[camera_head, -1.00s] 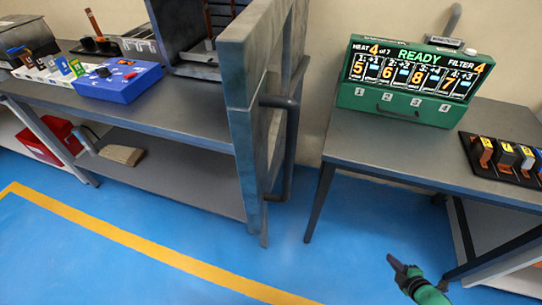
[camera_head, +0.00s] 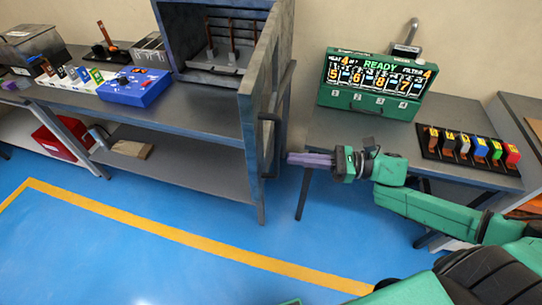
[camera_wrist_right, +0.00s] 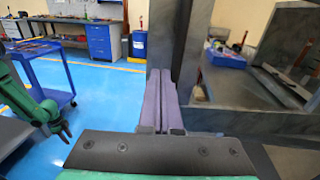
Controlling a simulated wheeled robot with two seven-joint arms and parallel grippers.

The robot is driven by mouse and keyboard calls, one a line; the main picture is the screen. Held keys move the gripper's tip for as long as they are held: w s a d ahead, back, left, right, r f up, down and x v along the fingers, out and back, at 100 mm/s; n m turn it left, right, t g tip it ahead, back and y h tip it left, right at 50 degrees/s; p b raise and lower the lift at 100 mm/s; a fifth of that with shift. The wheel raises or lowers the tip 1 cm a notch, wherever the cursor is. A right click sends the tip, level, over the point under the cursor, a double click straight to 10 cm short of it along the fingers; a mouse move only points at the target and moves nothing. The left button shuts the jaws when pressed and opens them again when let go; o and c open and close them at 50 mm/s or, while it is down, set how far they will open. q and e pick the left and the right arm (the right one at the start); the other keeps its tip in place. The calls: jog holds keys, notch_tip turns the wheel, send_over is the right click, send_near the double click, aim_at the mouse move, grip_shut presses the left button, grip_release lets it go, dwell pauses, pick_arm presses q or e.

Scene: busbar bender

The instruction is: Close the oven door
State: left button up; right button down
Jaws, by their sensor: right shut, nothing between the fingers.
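The oven (camera_head: 175,25) is a grey box on the left bench, and its door (camera_head: 256,85) stands open, swung out toward me. A dark bar handle (camera_head: 267,150) runs down the door's right-hand face. My right gripper (camera_head: 290,158) is shut and empty, its purple fingers pointing left beside the handle. In the head view a small gap shows between the fingertips and the handle. In the right wrist view the fingers (camera_wrist_right: 160,75) overlap the grey door (camera_wrist_right: 183,40); contact cannot be told there. My left gripper (camera_wrist_right: 62,132) shows small at the left of that view, jaw state unclear.
The oven's bench (camera_head: 190,115) also holds a blue control box (camera_head: 135,88). The right table (camera_head: 335,125) carries a green display case (camera_head: 375,82) and a black rack (camera_head: 470,160) of coloured pieces. Blue floor (camera_head: 150,265) is clear in front.

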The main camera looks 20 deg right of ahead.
aim_at(258, 156)
jog(key=x, duration=0.2)
jog(key=p+x, duration=0.1)
jog(key=x, duration=0.1)
jog(key=p+x, duration=0.1)
jog(key=x, duration=0.1)
jog(key=shift+s+r, duration=0.15)
jog(key=shift+r, duration=0.2)
jog(key=shift+w+a+f, duration=0.25)
jog(key=shift+a, duration=0.15)
pick_arm(q)
jog(key=shift+s+a+r, duration=0.15)
jog(key=shift+s+r, duration=0.5)
jog(key=shift+r, duration=0.2)
pick_arm(e)
jog(key=shift+s, duration=0.15)
